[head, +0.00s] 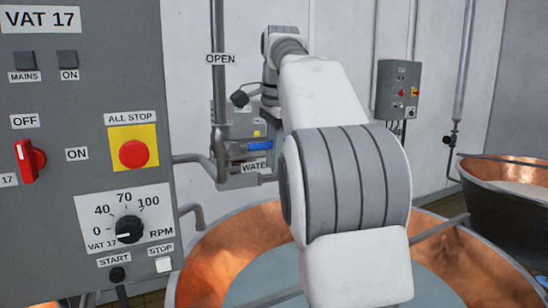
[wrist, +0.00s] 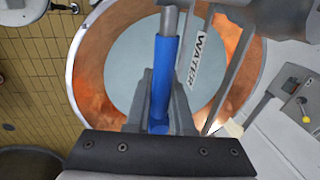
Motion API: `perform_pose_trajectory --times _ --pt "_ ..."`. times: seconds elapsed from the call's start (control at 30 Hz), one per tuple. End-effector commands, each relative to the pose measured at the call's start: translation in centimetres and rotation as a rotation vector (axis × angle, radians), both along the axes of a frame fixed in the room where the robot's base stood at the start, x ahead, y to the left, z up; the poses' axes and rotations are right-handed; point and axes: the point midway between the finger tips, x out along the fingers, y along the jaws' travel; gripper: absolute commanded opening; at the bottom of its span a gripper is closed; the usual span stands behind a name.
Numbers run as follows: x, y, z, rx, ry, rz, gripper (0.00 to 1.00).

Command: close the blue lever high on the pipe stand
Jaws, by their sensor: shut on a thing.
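The blue lever (head: 259,146) is on the pipe stand (head: 219,100), below the OPEN sign (head: 220,59) and just above the WATER label (head: 254,166). In the head view it lies about level, crosswise to the upright pipe, and its right end is hidden behind my arm. In the wrist view the blue lever (wrist: 165,72) runs between the two fingers of my gripper (wrist: 162,108), which is shut on it. In the head view the fingertips are hard to make out behind my arm.
A copper vat (head: 225,245) with pale liquid stands below the lever. The grey VAT 17 control panel (head: 85,80) is close on the left. A second vat (head: 505,185) and a small wall box (head: 398,90) are at the right. Tiled floor (wrist: 40,80) shows in the wrist view.

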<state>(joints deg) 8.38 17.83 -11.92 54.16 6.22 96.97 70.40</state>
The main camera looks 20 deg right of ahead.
Motion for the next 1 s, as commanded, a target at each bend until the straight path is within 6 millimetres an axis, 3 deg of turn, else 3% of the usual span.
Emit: perform_pose_trajectory --times 0.03,0.07,0.2,0.57,1.0 --pt "0.0 0.0 -0.4 0.004 0.011 0.000 0.00" --pt "-0.1 0.0 -0.4 0.004 0.011 0.000 0.26" --pt "0.0 0.0 -0.3 0.003 0.009 0.000 0.51" --pt "-0.1 0.0 0.2 0.001 0.005 0.001 0.51" --pt "-1.1 0.1 5.5 0.001 0.005 -0.001 0.51"
